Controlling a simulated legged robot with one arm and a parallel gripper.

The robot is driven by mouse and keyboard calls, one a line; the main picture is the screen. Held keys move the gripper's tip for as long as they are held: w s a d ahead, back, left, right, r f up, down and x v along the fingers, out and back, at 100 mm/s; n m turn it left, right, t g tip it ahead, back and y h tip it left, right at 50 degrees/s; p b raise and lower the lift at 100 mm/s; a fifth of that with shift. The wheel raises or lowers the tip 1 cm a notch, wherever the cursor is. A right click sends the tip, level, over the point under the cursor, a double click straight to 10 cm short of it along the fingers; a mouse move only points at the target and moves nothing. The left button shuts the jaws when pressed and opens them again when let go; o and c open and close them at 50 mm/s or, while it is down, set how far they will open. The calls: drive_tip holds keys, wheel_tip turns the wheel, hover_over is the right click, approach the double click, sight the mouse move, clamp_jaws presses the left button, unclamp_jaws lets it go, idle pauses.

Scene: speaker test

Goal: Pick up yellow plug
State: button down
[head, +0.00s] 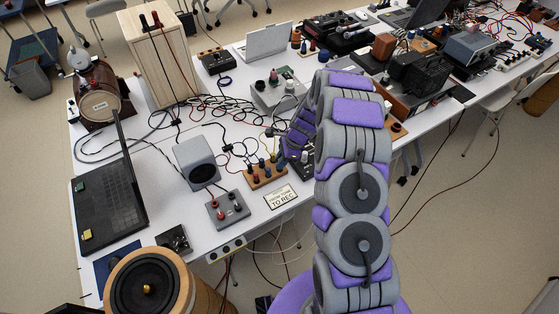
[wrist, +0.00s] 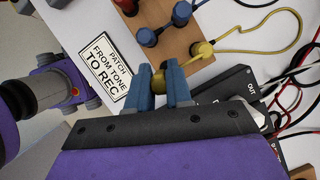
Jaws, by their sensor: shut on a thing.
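In the head view my gripper is mostly hidden by my arm, close to the wooden block with coloured posts (head: 266,174).
The sign "PATCH FROM TONE TO REC" (wrist: 103,66) lies left of my fingers. A black box marked OUT (wrist: 235,95) with red, white and black cables is at the right.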

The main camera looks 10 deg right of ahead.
drive_tip(key=s+d+p, duration=0.1)
drive_tip(key=s+d, duration=0.1)
drive_tip(key=s, duration=0.5)
drive_tip(key=s+d+r+p, duration=0.1)
drive_tip(key=s+d, duration=0.2)
drive_tip(key=s, duration=0.4)
drive_tip(key=shift+s+r, duration=0.15)
drive_tip(key=shift+s, duration=0.05)
drive_tip(key=shift+r+p, duration=0.15)
drive_tip(key=shift+p, duration=0.15)
wheel_tip(320, 180, up, 5)
drive_tip(key=p, duration=0.3)
drive_tip(key=shift+r+p, duration=0.1)
drive_tip(key=shift+p, duration=0.3)
drive_tip(key=shift+w, duration=0.15)
